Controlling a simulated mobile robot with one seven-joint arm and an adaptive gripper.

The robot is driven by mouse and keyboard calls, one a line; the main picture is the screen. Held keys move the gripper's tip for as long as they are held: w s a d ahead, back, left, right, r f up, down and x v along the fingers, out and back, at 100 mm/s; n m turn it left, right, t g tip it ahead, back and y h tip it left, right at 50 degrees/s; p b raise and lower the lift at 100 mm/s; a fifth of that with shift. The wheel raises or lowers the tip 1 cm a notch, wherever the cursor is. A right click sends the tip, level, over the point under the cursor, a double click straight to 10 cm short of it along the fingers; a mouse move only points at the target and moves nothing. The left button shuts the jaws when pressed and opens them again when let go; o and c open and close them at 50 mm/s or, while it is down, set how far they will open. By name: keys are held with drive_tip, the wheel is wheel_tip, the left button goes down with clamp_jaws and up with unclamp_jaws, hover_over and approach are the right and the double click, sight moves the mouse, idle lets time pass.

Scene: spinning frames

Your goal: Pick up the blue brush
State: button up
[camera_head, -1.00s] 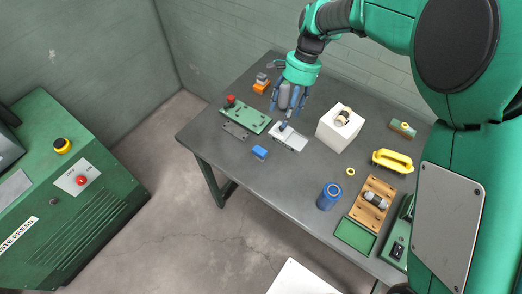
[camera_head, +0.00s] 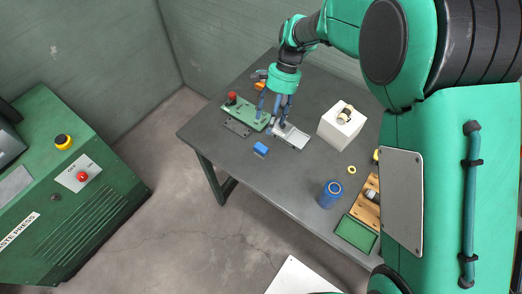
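A small blue block-like piece (camera_head: 261,149) lies on the dark table near its front left edge. I cannot tell whether it is the blue brush. In the earlier picture a small dark blue piece stood on the pale metal tray (camera_head: 298,140); now my fingers cover that spot. My gripper (camera_head: 272,118) points down over the table, between the green plate with a red knob (camera_head: 243,113) and the tray. Its fingers are spread apart, with nothing clearly seen between them.
A white cube (camera_head: 338,132) bearing a small part, a yellow ring (camera_head: 352,170), a blue can (camera_head: 331,190) and a green tray (camera_head: 356,233) stand to the right. My arm hides the table's right end. A green press (camera_head: 60,200) stands at left.

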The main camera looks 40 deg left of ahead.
sight(262, 146)
drive_tip(key=b+x, duration=0.1)
drive_tip(key=x, duration=0.5)
drive_tip(key=shift+s+f, duration=0.15)
drive_tip(key=shift+f, duration=0.2)
drive_tip(key=shift+b+x, duration=0.65)
drive_tip(key=shift+x, duration=1.95)
drive_tip(key=shift+s+r, duration=0.1)
drive_tip(key=shift+s, duration=0.05)
drive_tip(key=shift+c, duration=0.3)
drive_tip(key=c, duration=1.2)
